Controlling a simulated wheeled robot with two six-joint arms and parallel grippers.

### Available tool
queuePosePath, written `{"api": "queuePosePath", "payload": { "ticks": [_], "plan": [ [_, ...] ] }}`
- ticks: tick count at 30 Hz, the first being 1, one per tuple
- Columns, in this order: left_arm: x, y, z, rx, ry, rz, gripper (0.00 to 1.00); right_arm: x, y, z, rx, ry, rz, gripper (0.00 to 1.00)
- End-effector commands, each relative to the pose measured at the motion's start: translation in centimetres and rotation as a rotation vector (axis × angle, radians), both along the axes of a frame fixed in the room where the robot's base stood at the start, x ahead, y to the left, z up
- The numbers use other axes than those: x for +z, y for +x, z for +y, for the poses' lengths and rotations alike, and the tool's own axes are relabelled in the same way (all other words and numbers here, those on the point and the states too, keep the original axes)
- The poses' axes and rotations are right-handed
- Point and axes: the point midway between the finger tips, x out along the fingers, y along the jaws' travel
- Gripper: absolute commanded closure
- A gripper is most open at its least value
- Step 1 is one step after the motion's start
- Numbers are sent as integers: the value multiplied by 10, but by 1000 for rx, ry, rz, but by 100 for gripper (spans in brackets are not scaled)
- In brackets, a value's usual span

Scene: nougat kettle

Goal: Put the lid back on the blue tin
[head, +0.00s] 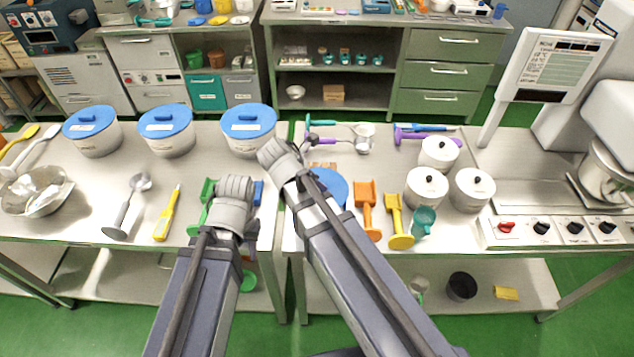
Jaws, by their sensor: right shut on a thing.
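Three white tins with blue lids stand at the back left of the table: the left tin (95,140), the middle tin (168,141) and the right tin (250,141). A lid (248,117) with a handle sits on the right tin. A round blue thing (330,183) lies right of my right forearm, partly hidden; I cannot tell whether it is a lid or a tin. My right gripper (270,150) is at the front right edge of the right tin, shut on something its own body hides. My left gripper (236,184) is lower over the table; its fingers cannot be made out.
A green scoop (203,200) lies beside my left gripper. Orange (366,205) and yellow (397,225) scoops and a teal cup (423,220) lie right of my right arm. White lidded pots (427,187) stand further right. A metal bowl (38,190) is far left.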

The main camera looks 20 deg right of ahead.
Motion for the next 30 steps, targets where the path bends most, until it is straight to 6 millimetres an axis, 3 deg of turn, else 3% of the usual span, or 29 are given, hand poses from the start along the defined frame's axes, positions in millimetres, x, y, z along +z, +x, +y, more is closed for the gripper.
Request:
{"api": "queuePosePath", "payload": {
  "ticks": [1,12,30],
  "plan": [
    [-10,0,0,0,0,0,62,-10,0,0,0,0,0,100],
    [-42,0,0,1,0,0,62,-42,0,0,0,0,0,100],
    [-44,0,0,1,0,0,62,-44,0,0,0,0,0,100]
  ]
}}
